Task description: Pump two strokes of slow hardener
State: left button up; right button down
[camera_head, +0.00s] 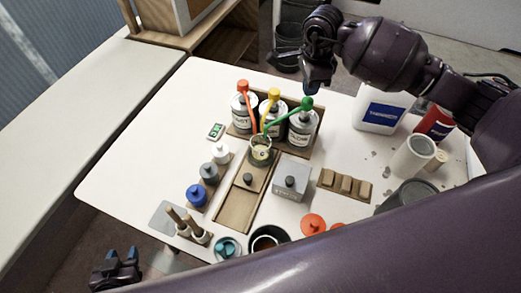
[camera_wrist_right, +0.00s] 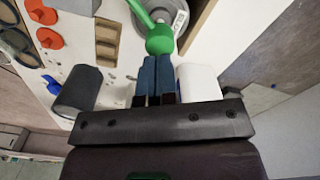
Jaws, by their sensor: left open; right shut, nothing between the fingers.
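The can with the green pump (camera_head: 303,126) stands at the right of three pump cans; its label seems to read SLOW. Its green pump head (camera_head: 307,103) has a long spout reaching down left over a small cup (camera_head: 261,151). The cup holds something pale. My right gripper (camera_head: 318,88) is shut and empty, above and slightly right of the green head. In the right wrist view the green head (camera_wrist_right: 160,39) appears just beyond the closed blue fingertips (camera_wrist_right: 156,60); contact cannot be told. My left gripper (camera_head: 120,254) is open and empty at the lower left, off the table.
Red (camera_head: 243,87) and yellow (camera_head: 273,94) pump heads stand close to the left of the green one.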

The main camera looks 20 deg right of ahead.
aim_at(308, 100)
jog(key=shift+f, duration=0.25)
jog(key=shift+f+b, duration=0.85)
jog(key=shift+f, duration=0.6)
jog(key=shift+f+b, duration=0.6)
jog(key=shift+f, duration=0.15)
jog(key=shift+r, duration=0.15)
jog(key=shift+r+p, duration=1.05)
jog(key=shift+r, duration=1.25)
jog(key=shift+f, duration=0.25)
